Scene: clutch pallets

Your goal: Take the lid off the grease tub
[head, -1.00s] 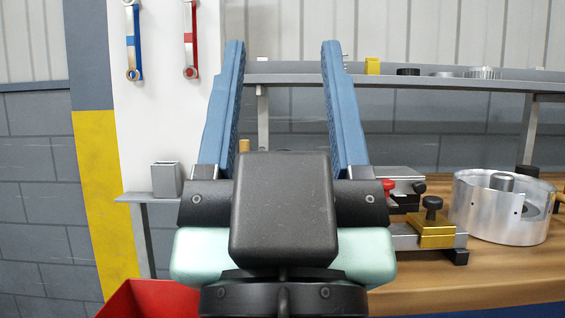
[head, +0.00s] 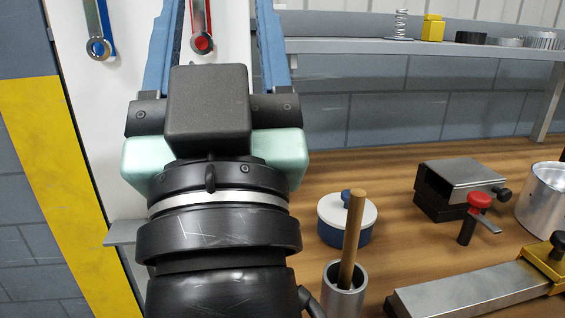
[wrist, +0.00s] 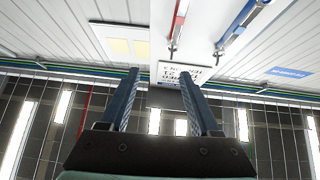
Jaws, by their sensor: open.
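The grease tub (head: 344,235) looks like a small round blue tub on the wooden bench in the head view. Its white lid (head: 332,212) is on, with a blue knob on top. A wooden stick standing in a metal cup hides part of the tub and lid. My gripper (head: 219,10) is open and empty, pointing up, to the left of the tub and well above it. Its fingertips run out of the top of the head view. In the wrist view my gripper (wrist: 155,88) shows both fingers apart with nothing between them, and the tub is not seen.
The metal cup (head: 343,296) with the wooden stick (head: 351,240) stands close in front of the tub. A grey vise-like block (head: 460,182), a red-knobbed clamp (head: 478,212) and a long metal bar fixture (head: 470,288) lie to the right. A shelf (head: 420,46) runs behind. Bench is clear right behind the tub.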

